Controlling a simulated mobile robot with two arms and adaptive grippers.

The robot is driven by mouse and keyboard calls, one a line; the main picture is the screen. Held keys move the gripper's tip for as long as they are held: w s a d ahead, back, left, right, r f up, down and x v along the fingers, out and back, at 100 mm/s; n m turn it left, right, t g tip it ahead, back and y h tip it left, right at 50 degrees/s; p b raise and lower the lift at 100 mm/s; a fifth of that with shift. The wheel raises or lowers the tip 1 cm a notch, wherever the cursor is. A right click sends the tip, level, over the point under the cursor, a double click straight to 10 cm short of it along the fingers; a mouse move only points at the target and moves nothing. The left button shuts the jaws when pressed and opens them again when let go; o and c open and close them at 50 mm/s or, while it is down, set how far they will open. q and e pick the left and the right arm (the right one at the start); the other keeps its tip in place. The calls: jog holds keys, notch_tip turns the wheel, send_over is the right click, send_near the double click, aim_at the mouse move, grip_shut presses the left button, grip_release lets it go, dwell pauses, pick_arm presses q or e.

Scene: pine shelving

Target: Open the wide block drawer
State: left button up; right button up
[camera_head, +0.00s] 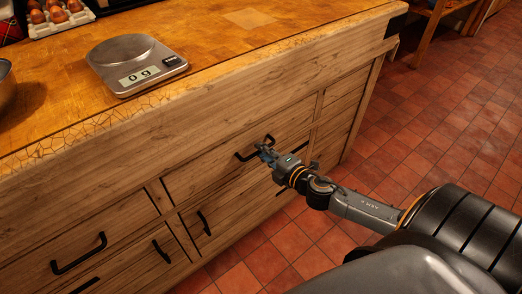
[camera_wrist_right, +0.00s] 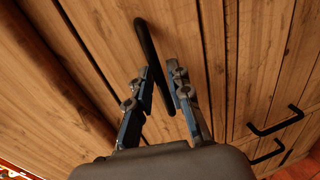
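A wide wooden drawer front (camera_head: 205,178) is in the upper row of the block below the worktop, and it looks shut. Its black bar handle (camera_head: 243,157) is partly covered by my right gripper (camera_head: 263,151) in the head view. In the right wrist view the handle (camera_wrist_right: 149,45) runs down towards the space between the two fingertips of my right gripper (camera_wrist_right: 161,82). The fingers are apart, one on each side of the handle's line. I cannot tell whether they touch it. My left gripper is not in view.
More drawers with black handles (camera_head: 79,254) surround this one. A kitchen scale (camera_head: 135,63) reading 0 g and an egg tray (camera_head: 60,17) stand on the worktop (camera_head: 215,45). A wooden bench (camera_head: 432,20) stands behind. The tiled floor (camera_head: 440,110) at right is clear.

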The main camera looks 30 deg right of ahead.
jog(key=shift+w+f, duration=0.15)
jog(key=shift+w, duration=0.5)
jog(key=shift+c, duration=0.2)
grip_shut()
